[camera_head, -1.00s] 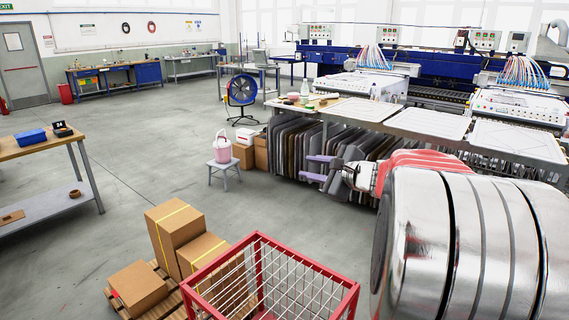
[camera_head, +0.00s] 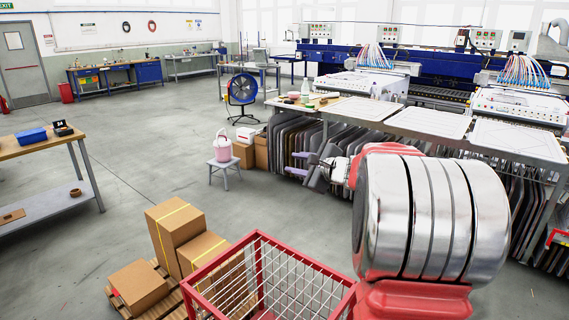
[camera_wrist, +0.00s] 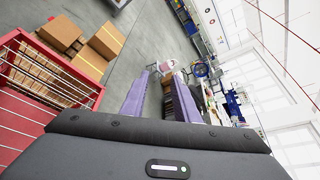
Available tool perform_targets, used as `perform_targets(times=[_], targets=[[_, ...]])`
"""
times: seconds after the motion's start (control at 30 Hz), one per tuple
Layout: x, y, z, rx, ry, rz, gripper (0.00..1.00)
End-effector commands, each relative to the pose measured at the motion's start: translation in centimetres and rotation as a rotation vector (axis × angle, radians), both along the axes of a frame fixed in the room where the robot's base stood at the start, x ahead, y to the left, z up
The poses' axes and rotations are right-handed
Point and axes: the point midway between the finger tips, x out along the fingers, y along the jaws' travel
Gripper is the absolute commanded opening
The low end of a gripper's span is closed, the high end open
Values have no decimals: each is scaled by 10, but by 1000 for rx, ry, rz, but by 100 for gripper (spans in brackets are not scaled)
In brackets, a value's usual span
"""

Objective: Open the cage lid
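The red cage (camera_head: 306,261) with pale wire mesh stands at the bottom centre of the head view, cut off by the lower edge. Its red rim also shows at the left of the wrist view (camera_wrist: 52,62). I cannot make out a separate lid or whether it is open or shut. My gripper (camera_head: 294,163) is beyond and above the cage in the head view, apart from it. Its two purple fingers are spread with nothing between them, as the wrist view also shows (camera_wrist: 160,85).
Cardboard boxes (camera_head: 176,235) sit on a pallet left of the cage. A stool (camera_head: 224,168) with a pink bucket stands farther back. A long machine table (camera_head: 362,115) with hanging panels fills the right. Open grey floor lies left and centre.

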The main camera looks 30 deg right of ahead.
Motion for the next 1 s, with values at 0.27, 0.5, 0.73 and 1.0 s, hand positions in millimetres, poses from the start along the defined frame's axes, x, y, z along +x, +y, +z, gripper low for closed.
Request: perform_targets(times=[0.27,0.5,0.73,1.0], targets=[[38,2,-10,0,0,0,28],[53,1,-14,-1,-2,-3,28],[53,1,-14,-1,-1,-3,28],[53,1,-14,-1,-1,-3,12]])
